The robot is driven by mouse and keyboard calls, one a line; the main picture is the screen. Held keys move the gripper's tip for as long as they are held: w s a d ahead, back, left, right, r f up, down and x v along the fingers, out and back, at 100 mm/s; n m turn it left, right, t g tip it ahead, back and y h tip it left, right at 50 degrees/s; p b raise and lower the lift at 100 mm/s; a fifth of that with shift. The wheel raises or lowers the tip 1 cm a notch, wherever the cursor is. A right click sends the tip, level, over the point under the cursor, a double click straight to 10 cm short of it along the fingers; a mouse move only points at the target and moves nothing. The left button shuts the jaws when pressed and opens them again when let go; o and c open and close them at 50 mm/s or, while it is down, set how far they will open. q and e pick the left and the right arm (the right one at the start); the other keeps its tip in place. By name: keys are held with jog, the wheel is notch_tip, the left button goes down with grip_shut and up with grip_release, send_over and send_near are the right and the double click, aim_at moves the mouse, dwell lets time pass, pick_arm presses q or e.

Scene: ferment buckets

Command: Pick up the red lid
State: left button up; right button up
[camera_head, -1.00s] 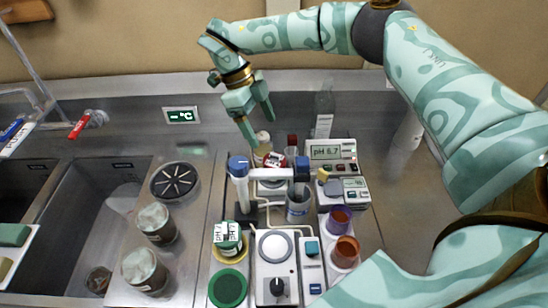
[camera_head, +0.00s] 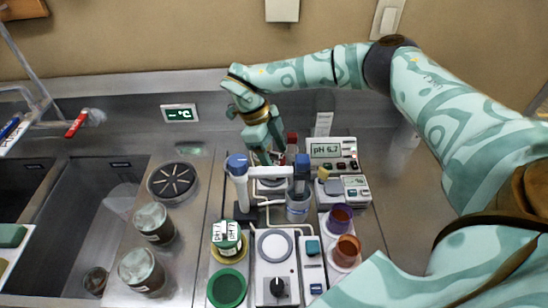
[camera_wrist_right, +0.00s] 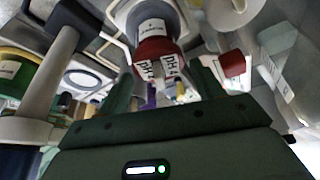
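The red lid (camera_wrist_right: 155,52) shows in the right wrist view, with white pH labels on it, next to a pale labelled body. My right gripper (camera_head: 271,153) is open, pointing down over the back of the equipment in the head view. In the wrist view its two green fingers stand apart, one toward each side of the lid, and nothing is clearly held between them. Whether they touch it I cannot tell. In the head view the gripper mostly hides the lid. My left gripper is not in view.
A small red cap (camera_wrist_right: 232,63) is beside the lid. A blue-capped post (camera_head: 238,170) stands close to the left. A pH meter (camera_head: 330,150) is at right.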

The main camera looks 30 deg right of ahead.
jog(key=c, duration=0.6)
